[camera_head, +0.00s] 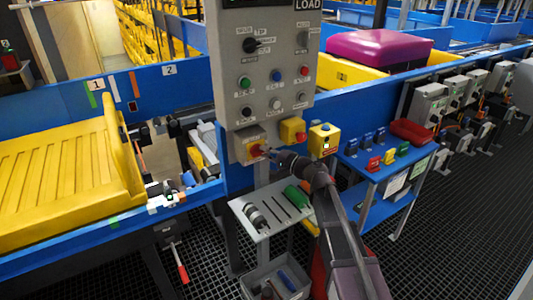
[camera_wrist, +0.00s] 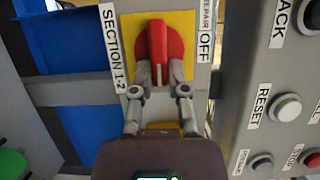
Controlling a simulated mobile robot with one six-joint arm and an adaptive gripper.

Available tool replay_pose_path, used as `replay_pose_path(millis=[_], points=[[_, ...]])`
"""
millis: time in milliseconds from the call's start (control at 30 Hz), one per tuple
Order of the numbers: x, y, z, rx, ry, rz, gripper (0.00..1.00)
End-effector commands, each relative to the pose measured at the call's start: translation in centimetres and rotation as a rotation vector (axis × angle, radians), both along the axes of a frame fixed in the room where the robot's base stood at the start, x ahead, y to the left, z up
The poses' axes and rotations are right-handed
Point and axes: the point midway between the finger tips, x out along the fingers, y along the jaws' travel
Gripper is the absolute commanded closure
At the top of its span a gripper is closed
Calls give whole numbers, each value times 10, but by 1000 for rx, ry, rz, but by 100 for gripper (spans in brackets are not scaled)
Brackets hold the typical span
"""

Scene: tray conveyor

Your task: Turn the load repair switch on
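The load repair switch is a red rotary knob (camera_wrist: 158,45) on a yellow plate (camera_wrist: 187,24), with labels reading "SECTION 1-2" and "OFF" beside it in the wrist view. Its raised handle stands upright in that picture. In the head view the switch (camera_head: 255,150) is on the small box below the grey LOAD panel (camera_head: 262,75). My gripper (camera_wrist: 159,74) is right at the switch, one finger on each side of the handle. Small gaps seem to show between the fingers and the handle, so it looks open. In the head view my gripper (camera_head: 268,153) partly covers the box.
A red button on a yellow box (camera_head: 293,131) and another yellow box (camera_head: 323,140) sit close right of the switch. A grey tool shelf (camera_head: 270,212) is below. A blue stand (camera_head: 375,168) with small boxes is at right. Panel buttons (camera_wrist: 285,107) are near my gripper.

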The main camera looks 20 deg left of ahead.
Motion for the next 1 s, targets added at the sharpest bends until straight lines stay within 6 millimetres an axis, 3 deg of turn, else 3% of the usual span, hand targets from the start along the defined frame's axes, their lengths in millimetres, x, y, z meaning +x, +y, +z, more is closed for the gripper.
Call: replay_pose_path(millis=[33,100,667,1000], points=[[2,5,2,8,6,4,65],[2,5,2,8,5,4,46],[-1,-5,1,3,1,-1,46],[-14,-42,0,2,1,-3,46]])
